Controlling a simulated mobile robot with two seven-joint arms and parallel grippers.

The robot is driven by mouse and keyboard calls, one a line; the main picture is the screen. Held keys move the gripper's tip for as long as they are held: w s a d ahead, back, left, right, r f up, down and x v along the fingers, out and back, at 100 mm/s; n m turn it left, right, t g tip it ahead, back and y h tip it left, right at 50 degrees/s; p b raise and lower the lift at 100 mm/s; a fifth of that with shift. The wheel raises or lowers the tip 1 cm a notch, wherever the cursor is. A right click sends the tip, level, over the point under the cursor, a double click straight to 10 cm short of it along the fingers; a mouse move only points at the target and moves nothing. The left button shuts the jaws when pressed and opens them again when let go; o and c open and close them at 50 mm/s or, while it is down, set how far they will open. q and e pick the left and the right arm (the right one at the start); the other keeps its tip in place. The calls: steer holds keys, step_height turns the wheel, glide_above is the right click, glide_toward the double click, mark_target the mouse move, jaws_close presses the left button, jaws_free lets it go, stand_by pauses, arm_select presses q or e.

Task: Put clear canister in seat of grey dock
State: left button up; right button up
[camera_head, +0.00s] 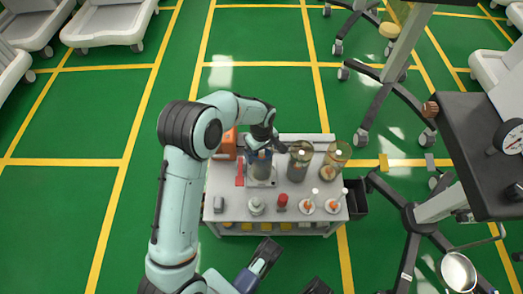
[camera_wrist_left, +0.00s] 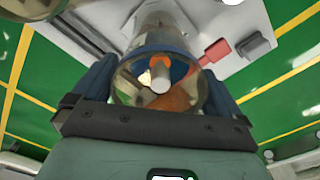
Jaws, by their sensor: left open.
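A clear canister (camera_head: 261,170) with a blue rim stands upright at the back left of the white cart top, on a pale block that looks like a dock (camera_head: 262,183). My left gripper (camera_head: 263,149) is above it, pointing down. In the left wrist view the open fingers stand on either side of the clear canister (camera_wrist_left: 158,88), whose orange and white centre shows between them. I cannot tell whether the fingers touch it. Much of the dock is hidden by the canister and gripper.
A greyish canister (camera_head: 299,162) and an amber canister (camera_head: 335,160) stand to the right. Several small capped items line the front, including a red one (camera_head: 282,201). An orange box (camera_head: 227,146) and a red piece (camera_head: 240,175) lie left. A dark stand (camera_head: 407,215) is right.

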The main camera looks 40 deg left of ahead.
arm_select(q)
step_height(320, 180, up, 12)
steer(key=p, duration=0.3)
arm_select(e)
steer(key=w+a+r+t, duration=0.1)
steer(key=w+r+t, duration=0.1)
steer(key=w+r, duration=0.3)
steer(key=shift+r, duration=0.3)
arm_select(q)
steer(key=shift+f, duration=0.15)
arm_select(e)
steer(key=shift+a, duration=0.1)
